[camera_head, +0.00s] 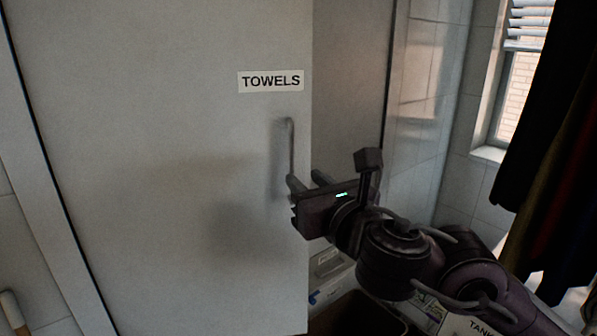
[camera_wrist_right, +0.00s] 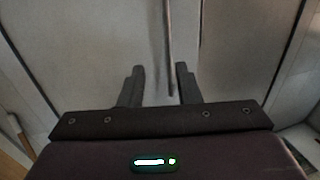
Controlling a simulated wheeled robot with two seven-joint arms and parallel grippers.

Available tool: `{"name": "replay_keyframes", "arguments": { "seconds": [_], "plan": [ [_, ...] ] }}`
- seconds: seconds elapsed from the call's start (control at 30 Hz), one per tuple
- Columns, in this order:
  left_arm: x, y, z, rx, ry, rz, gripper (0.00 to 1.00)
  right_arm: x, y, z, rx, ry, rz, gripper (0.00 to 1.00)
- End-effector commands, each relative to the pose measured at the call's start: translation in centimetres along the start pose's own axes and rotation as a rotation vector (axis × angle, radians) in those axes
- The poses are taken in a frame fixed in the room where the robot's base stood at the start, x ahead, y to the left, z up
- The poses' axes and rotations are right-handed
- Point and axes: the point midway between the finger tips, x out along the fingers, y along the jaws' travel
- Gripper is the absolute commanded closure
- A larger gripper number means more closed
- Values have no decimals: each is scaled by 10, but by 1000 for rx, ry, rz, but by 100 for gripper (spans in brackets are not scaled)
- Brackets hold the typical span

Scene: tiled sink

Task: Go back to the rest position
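A pale grey door (camera_head: 170,180) carries a white label (camera_head: 271,81) reading "TOWELS". A thin vertical bar handle (camera_head: 291,150) sits near its right edge. My right gripper (camera_head: 306,182) is at the handle's lower end, its two fingers pointing at the door. In the right wrist view the fingers (camera_wrist_right: 160,68) stand apart with nothing gripped between them. The handle (camera_wrist_right: 169,50) shows ahead of the gap between the fingertips. I cannot tell whether a finger touches it. My left gripper is not in the head view.
Another grey panel (camera_head: 350,90) stands right of the door's edge; I cannot tell whether the door is ajar. Below my right arm is a dark brown bin (camera_head: 355,316). Dark cloths (camera_head: 555,150) hang at right, near a window (camera_head: 515,90).

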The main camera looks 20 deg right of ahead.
Motion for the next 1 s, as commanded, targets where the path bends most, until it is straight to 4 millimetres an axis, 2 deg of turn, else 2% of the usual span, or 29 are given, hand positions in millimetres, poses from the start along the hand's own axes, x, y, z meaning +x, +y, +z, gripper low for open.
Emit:
{"name": "replay_keyframes", "arguments": {
  "seconds": [0.1,0.2,0.73,0.87,0.97,1.0],
  "plan": [
    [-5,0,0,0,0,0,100,-16,0,1,-1,0,1,70],
    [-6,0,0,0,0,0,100,-23,1,1,-1,1,1,70],
    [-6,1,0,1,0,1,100,-25,2,-4,41,10,0,70],
    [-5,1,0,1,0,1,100,-24,4,-33,287,71,-24,70],
    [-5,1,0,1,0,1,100,-25,3,-72,640,153,-95,70],
    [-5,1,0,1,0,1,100,-27,2,-92,800,189,-142,70]
  ]
}}
